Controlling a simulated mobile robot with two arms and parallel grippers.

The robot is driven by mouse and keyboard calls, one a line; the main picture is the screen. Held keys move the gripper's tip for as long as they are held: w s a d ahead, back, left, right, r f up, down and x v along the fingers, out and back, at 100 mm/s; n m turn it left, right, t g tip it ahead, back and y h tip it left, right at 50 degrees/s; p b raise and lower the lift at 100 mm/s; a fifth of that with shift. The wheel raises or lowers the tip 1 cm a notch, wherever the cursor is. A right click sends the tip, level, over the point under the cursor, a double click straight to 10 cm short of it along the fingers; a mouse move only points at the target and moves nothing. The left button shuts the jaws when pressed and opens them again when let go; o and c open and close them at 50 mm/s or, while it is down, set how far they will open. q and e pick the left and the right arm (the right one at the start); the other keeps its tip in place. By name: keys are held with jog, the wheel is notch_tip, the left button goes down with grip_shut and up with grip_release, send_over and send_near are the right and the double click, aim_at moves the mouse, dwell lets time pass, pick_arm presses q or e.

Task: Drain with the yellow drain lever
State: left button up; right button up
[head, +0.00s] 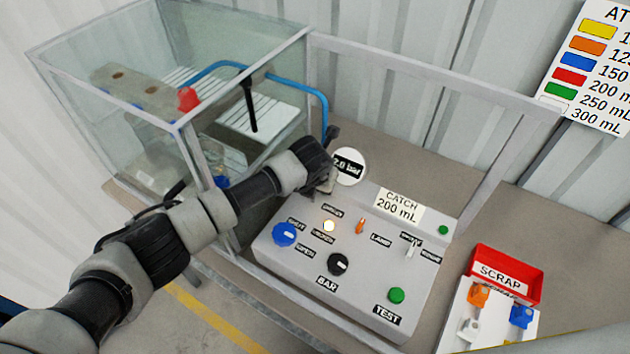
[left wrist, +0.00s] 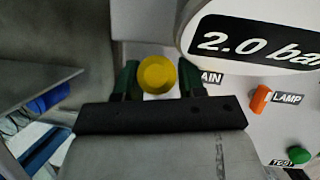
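The yellow drain lever shows as a round yellow knob (left wrist: 157,73) in the left wrist view, beside a partly covered label ending in "AIN". My left gripper (left wrist: 159,78) has one dark green finger on each side of the knob, with no clear gap, and looks shut on it. In the head view my left gripper (head: 326,182) is at the back of the grey control panel (head: 300,255), and it hides the lever. The round gauge (head: 349,166) reads 2.0 bar and stands close beside the gripper. My right gripper is in neither view.
A glass enclosure (head: 250,50) stands at the left. The panel carries a blue knob (head: 285,234), a black BAR knob (head: 338,264), a green TEST button (head: 397,295), an orange LAMP lever (head: 360,226) and a small switch (head: 412,249). A red SCRAP bin (head: 506,274) stands right.

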pick_arm(q)
jog(key=shift+c, duration=1.1)
grip_shut()
jog(key=shift+s+a+f+t+b, duration=0.15)
jog(key=shift+t+b, duration=0.15)
jog(key=shift+b, duration=0.2)
jog(key=s+t+h+b, duration=0.1)
jog(key=b, duration=0.5)
jog(key=a+t+h+b, duration=0.1)
jog(key=t+b, duration=0.1)
jog(key=b, duration=0.3)
jog(key=s+a+t+h+b, duration=0.1)
jog(key=b, duration=0.5)
jog(key=shift+s+f+t+h+b, duration=0.15)
jog(key=shift+s+t+h+b, duration=0.15)
jog(key=shift+t+h+b, duration=0.1)
jog(key=shift+b, duration=0.7)
jog(key=shift+r+n+t, duration=0.25)
jog(key=shift+n+t, duration=0.05)
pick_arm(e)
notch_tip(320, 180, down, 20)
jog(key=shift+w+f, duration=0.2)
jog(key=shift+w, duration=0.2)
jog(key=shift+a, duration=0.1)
